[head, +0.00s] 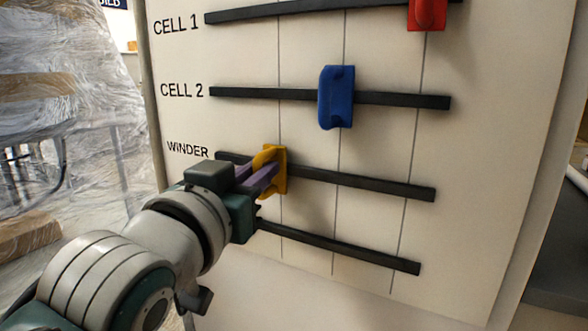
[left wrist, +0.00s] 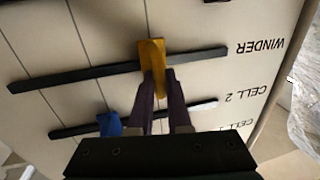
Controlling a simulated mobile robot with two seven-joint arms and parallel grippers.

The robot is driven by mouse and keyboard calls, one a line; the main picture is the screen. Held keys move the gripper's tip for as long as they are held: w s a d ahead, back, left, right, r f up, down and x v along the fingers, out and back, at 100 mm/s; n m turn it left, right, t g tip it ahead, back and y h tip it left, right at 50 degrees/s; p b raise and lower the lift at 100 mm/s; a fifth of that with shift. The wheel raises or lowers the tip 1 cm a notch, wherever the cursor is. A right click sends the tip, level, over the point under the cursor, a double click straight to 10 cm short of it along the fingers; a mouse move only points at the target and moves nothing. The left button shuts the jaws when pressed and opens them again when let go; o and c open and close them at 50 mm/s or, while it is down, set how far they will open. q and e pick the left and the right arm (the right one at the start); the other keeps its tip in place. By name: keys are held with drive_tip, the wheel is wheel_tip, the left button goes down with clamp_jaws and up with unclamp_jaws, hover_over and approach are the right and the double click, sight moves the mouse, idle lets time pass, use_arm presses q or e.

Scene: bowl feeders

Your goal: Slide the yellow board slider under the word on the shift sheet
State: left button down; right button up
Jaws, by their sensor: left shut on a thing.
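The yellow slider (head: 281,168) sits on the black rail of the row labelled WINDER, near the first vertical line at the left of the board. My left gripper (head: 268,172) is shut on the yellow slider's raised grip. In the left wrist view the yellow slider (left wrist: 152,56) is between the purple fingers (left wrist: 158,84). The blue slider (head: 337,97) is on the CELL 2 rail by the middle line. The red slider (head: 428,13) is at the right of the CELL 1 rail, cut by the frame's top. The shift sheet is not in view. My right gripper is not in view.
The white board (head: 480,150) has dark rails and thin vertical lines. The WINDER rail (head: 370,184) is clear to the right of the yellow slider. A lower rail (head: 340,248) runs beneath it, partly hidden by my left gripper. Plastic-wrapped goods (head: 70,110) stand at the left.

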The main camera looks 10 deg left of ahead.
use_arm(q)
drive_tip(key=c, duration=0.9)
unclamp_jaws()
drive_tip(key=shift+a, duration=0.1)
drive_tip(key=shift+o, duration=0.2)
drive_tip(key=s+a+p, duration=0.1)
drive_tip(key=s, duration=0.8)
drive_tip(key=shift+s+a, duration=0.25)
drive_tip(key=shift+s, duration=0.15)
drive_tip(key=s+a+r+g+y+p, duration=0.1)
drive_tip(key=s+a+g+p, duration=0.2)
drive_tip(key=s+g+p, duration=0.6)
drive_tip(key=s+a+r+g+y+p, duration=0.1)
drive_tip(key=s+a+g+y+p, duration=0.15)
drive_tip(key=s+g+p, duration=0.5)
drive_tip(key=s+r+t+p, duration=0.1)
drive_tip(key=s+r+p, duration=0.1)
drive_tip(key=r+p, duration=1.6)
drive_tip(key=s+r+t+p, duration=0.1)
drive_tip(key=s+r+p, duration=0.2)
drive_tip(key=r+p, duration=1.5)
drive_tip(key=shift+a+r+h+p, duration=0.3)
drive_tip(key=shift+r+h+p, duration=0.15)
drive_tip(key=shift+p, duration=0.15)
